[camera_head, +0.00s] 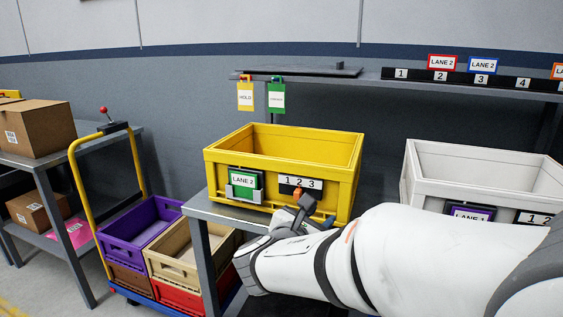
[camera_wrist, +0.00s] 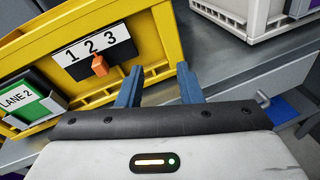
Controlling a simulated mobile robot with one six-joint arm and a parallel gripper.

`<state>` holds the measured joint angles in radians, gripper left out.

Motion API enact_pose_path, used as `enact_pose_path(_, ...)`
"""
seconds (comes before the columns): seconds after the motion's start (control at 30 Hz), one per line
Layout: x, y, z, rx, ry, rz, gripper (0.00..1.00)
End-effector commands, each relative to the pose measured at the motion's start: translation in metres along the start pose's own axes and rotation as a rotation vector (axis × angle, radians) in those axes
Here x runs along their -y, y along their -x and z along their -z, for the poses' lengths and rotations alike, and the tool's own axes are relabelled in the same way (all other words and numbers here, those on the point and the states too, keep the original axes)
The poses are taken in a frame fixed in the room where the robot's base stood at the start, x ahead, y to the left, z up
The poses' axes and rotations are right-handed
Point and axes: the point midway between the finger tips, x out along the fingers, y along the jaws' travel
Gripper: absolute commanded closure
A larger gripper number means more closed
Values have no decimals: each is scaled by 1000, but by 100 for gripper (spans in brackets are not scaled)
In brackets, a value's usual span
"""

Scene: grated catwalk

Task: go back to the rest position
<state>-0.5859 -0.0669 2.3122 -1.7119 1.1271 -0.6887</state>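My gripper (camera_wrist: 158,88) shows in the wrist view as two blue-grey fingers held apart with nothing between them. It is in front of the yellow crate (camera_wrist: 157,45), near the crate's lower front edge. In the head view my gripper (camera_head: 306,208) is partly hidden by my own white arm, which reaches in from the right. The yellow crate (camera_head: 230,160) stands on a grey table. Its front carries a green LANE 2 card (camera_head: 243,184) in a holder and a 1 2 3 strip (camera_head: 300,184) with an orange peg or clip (camera_wrist: 99,65) at the 2.
A white crate (camera_head: 430,177) stands to the right on the table (camera_head: 232,213). A cart with purple (camera_head: 120,246), tan and red bins is at lower left. Cardboard boxes (camera_head: 37,128) sit on shelves at far left. A shelf (camera_head: 460,82) with numbered labels runs behind.

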Motion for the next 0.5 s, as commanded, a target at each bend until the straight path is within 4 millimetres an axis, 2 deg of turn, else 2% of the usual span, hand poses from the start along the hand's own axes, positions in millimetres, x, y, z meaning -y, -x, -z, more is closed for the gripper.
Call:
enact_pose_path(0.03,26,-2,-24,-48,-104,96,67)
enact_pose_path(0.2,107,10,-41,-205,-515,430,67)
enact_pose_path(0.33,149,36,-47,-287,-855,682,67)
enact_pose_path(0.4,164,54,-50,-318,-1042,816,67)
enact_pose_path(0.5,174,80,-57,-349,-1320,1003,67)
